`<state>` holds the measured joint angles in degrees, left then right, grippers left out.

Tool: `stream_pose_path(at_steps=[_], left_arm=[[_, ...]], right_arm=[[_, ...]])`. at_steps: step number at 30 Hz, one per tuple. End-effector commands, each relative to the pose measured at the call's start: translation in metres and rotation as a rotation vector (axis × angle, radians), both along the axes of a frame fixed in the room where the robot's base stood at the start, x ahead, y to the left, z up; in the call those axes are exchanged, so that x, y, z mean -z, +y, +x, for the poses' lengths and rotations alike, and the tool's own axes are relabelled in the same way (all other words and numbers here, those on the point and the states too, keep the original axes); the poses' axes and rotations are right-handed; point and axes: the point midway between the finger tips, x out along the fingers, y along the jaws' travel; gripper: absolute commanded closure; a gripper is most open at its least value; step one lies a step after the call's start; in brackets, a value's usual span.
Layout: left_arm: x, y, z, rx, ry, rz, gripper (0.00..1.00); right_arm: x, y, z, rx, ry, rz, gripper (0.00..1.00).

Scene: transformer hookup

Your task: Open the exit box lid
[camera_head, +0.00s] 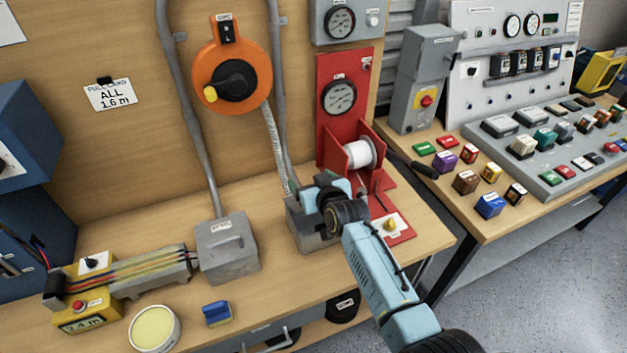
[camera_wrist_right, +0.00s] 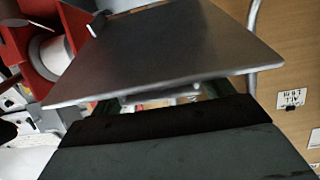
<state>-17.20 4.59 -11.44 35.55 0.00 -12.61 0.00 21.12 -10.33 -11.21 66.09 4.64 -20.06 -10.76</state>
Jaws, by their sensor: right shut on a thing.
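The exit box (camera_head: 305,236) is a grey box on the bench at the foot of the right conduit, partly hidden behind my right gripper. My right gripper (camera_head: 326,203) is at its top right side, shut on the lid. In the right wrist view, the lid (camera_wrist_right: 165,52) is a flat grey plate in front of the dark finger pads (camera_wrist_right: 165,118). The grip point is mostly hidden, and I cannot tell how far the lid is raised. My left gripper is not in view.
A similar grey box (camera_head: 228,250) stands to the left. A red stand with a white spool (camera_head: 358,154) is close behind my right gripper. An orange reel (camera_head: 238,78) hangs on the back board. A round yellow-topped tin (camera_head: 154,328) and blue block (camera_head: 217,313) sit in front.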

Motion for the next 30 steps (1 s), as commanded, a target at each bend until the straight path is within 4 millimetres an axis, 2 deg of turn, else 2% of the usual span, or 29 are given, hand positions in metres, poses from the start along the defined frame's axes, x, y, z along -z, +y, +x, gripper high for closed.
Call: stream_pose_path(at_steps=[1, 13, 14, 17, 18, 26, 30], left_arm=[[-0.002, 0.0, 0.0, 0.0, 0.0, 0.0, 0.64], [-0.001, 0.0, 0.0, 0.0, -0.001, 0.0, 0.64], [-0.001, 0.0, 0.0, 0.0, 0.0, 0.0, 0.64], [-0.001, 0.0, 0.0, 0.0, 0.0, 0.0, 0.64], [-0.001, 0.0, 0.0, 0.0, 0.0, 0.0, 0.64], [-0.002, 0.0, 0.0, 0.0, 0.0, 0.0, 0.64], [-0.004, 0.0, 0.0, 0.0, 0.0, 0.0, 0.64]], right_arm=[[-0.005, 0.001, 0.002, 0.001, -0.005, 0.002, 0.61], [-0.004, 0.001, 0.003, 0.001, 0.0, 0.001, 0.61], [-0.004, 0.001, 0.003, 0.001, 0.001, 0.0, 0.16], [-0.003, 0.001, 0.002, 0.0, 0.002, 0.0, 0.03], [-0.003, 0.001, 0.002, 0.0, 0.003, -0.001, 0.0], [-0.001, 0.0, 0.0, 0.0, 0.007, -0.002, 0.0], [-0.004, -0.002, -0.007, 0.001, 0.006, -0.002, 0.0]])
